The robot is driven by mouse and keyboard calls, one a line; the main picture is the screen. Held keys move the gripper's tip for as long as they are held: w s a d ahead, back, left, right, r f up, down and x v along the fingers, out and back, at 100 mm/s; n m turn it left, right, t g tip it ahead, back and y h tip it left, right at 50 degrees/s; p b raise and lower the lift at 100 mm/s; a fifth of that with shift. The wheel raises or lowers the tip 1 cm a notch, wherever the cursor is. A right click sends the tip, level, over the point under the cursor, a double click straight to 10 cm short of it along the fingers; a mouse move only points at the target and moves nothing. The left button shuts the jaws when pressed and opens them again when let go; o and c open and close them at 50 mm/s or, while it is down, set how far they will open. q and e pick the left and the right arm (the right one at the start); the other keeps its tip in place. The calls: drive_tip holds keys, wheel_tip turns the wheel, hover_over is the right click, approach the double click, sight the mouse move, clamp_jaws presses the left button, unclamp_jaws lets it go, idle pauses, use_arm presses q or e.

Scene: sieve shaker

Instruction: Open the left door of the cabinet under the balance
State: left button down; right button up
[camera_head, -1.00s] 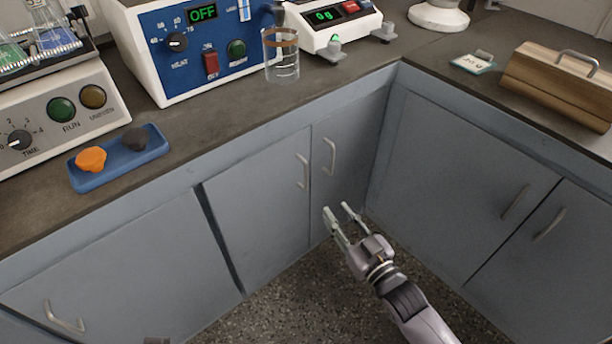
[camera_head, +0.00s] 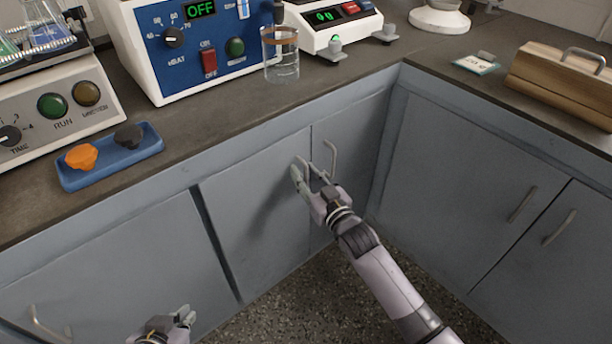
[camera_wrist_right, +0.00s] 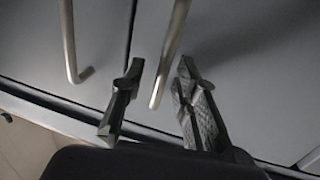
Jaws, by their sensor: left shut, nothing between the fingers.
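The cabinet under the balance (camera_head: 335,22) has two closed grey-blue doors. Its left door (camera_head: 250,215) has an upright metal handle (camera_head: 301,161) near its right edge. My right gripper (camera_head: 308,172) is at this handle, with its fingers open on either side of it. In the right wrist view a handle bar (camera_wrist_right: 168,55) ends between the spread fingertips of the right gripper (camera_wrist_right: 155,90); I cannot tell if they touch it. The right door's handle (camera_head: 331,158) is just beside. My left gripper (camera_head: 187,318) is shut and empty at the bottom left.
Another cabinet door with a handle (camera_head: 45,325) is at the lower left. Cabinets with handles (camera_head: 522,204) stand at the right, forming a corner. The counter above holds a glass beaker (camera_head: 281,55), a blue tray (camera_head: 70,180) and a wooden box (camera_head: 560,82). The speckled floor (camera_head: 300,310) is clear.

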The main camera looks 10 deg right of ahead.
drive_tip(key=shift+c, duration=0.4)
clamp_jaws()
idle(0.6)
